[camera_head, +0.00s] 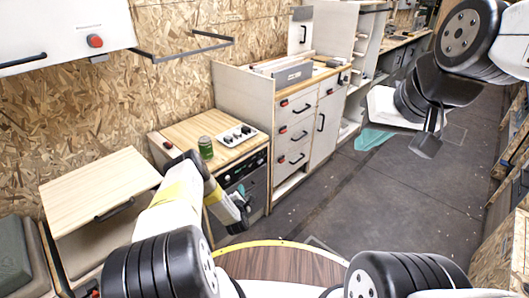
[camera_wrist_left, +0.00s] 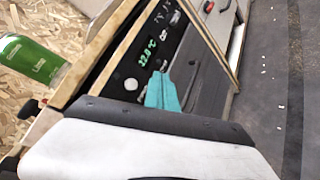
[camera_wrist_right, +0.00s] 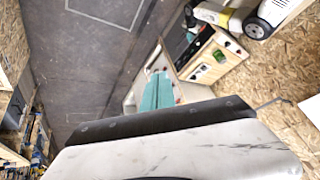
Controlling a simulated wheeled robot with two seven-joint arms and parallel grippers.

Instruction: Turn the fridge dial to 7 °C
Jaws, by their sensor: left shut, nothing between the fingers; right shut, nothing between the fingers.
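The fridge front (camera_head: 235,173) is a dark panel below the wooden counter, left of centre in the head view. In the left wrist view its green display (camera_wrist_left: 148,52) shows a °C reading that looks like 12, but the digits are hard to read. A pale round dial (camera_wrist_left: 131,84) sits beside the display. My left gripper (camera_wrist_left: 165,92) has its teal fingers shut and empty in front of the panel, apart from the dial in the picture; I cannot tell the depth gap. My right gripper (camera_head: 372,139) is shut and empty over the floor, far from the fridge.
A green can (camera_head: 205,147) and a white plate with black knobs (camera_head: 236,135) stand on the counter above the fridge. A drawer cabinet (camera_head: 295,130) stands to the right. The floor (camera_head: 340,190) is clear.

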